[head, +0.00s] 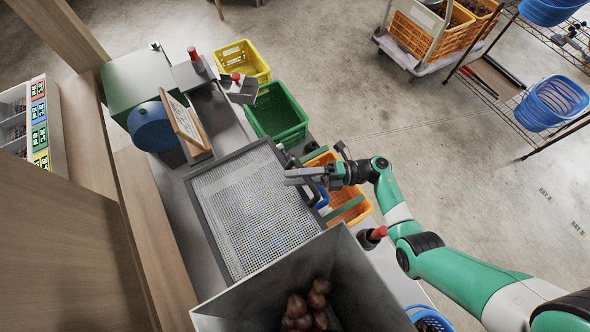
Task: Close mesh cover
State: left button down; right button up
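The mesh cover (255,215) is a pale perforated sheet in a dark grey frame. It appears to lie over the machine's bed in the middle of the head view. My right gripper (292,177) is at the frame's right side, with its grey fingers pointing left over the edge. I cannot tell whether it touches the frame or how far apart its fingers are. A blue part (322,196) shows just below the gripper. My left gripper is out of view.
A grey metal hopper (352,273) with several chestnuts (306,308) stands at the mesh's near end. Green (277,113), yellow (243,60) and orange (357,210) crates line the machine's right side. A wooden-framed board (184,122) stands beyond the mesh. Open floor lies further right.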

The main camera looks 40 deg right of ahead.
jog(key=r+b+v, duration=0.1)
jog(key=v, duration=1)
jog(key=shift+s+d+f, duration=0.2)
jog(key=shift+d+f, duration=0.05)
jog(key=shift+f, duration=0.25)
